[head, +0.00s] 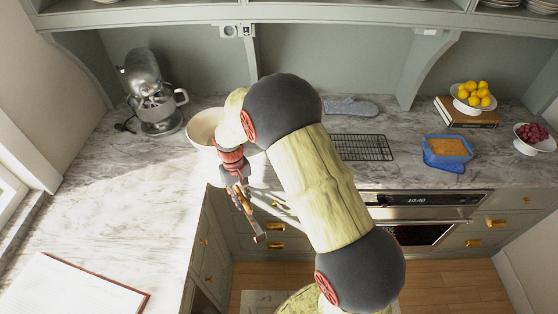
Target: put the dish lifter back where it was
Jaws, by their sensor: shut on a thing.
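In the head view my gripper (238,188) points down in front of the counter's inner edge, near the corner. It is shut on a thin tool with a brownish part and a pale metal-looking end, apparently the dish lifter (255,225). The tool hangs at a slant over the floor and drawer fronts, clear of the counter as far as I can see. The exact grip point is small and partly hidden by my fingers. My arm covers part of the counter behind it.
A cream bowl (203,127) stands just behind my gripper. A stand mixer (155,100) is at the back left. A black rack (362,147), a grey mitt (349,106) and a blue container (446,151) lie right. The left counter (110,215) has wide free room.

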